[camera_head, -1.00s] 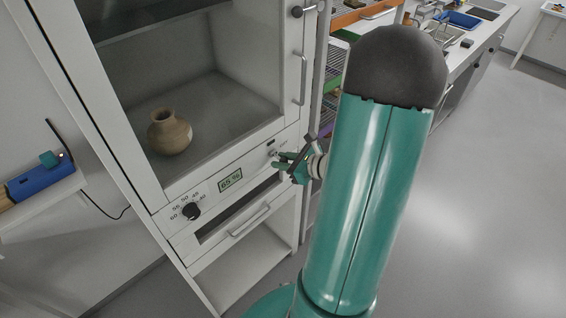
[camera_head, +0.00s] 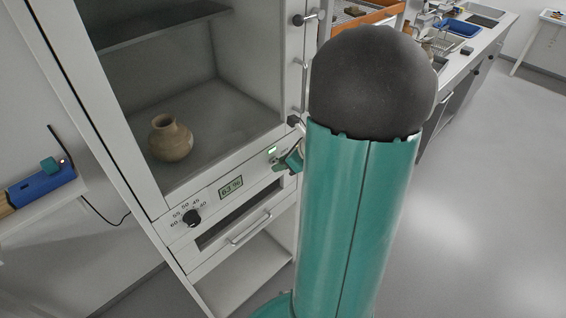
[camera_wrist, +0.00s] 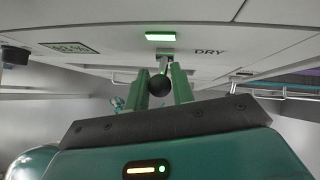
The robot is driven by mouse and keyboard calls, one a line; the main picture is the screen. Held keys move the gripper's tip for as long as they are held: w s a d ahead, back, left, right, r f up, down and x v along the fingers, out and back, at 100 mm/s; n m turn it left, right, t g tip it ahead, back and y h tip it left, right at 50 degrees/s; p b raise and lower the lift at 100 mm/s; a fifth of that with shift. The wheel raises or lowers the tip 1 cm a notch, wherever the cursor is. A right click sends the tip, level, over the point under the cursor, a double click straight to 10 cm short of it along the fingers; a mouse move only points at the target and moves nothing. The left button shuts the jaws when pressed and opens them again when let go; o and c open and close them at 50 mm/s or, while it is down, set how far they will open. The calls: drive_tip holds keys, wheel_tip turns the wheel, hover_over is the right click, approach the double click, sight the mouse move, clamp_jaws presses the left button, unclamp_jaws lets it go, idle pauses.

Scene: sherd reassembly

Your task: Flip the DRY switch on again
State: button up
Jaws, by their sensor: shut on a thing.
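The DRY switch (camera_wrist: 160,86) is a small lever with a dark round knob, under the cabinet's front panel lamp in the wrist view. The lamp (camera_wrist: 166,36) glows green and the label DRY stands to its right. My gripper (camera_wrist: 161,74) has its two green fingers on either side of the knob, shut on it. In the head view the lit lamp (camera_head: 271,150) shows at the panel's right end. My gripper (camera_head: 283,161) is right below it, partly hidden behind my arm. The lever's exact tilt is hard to tell.
The cabinet panel also has a display (camera_head: 231,187) that seems to read 63 % and a dial (camera_head: 192,217). A clay pot (camera_head: 170,138) stands inside the cabinet. A drawer handle (camera_head: 250,228) juts out below. Open floor lies to the right.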

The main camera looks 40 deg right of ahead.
drive_tip(key=shift+d, duration=0.1)
drive_tip(key=o, duration=0.9)
drive_tip(key=v, duration=1.4)
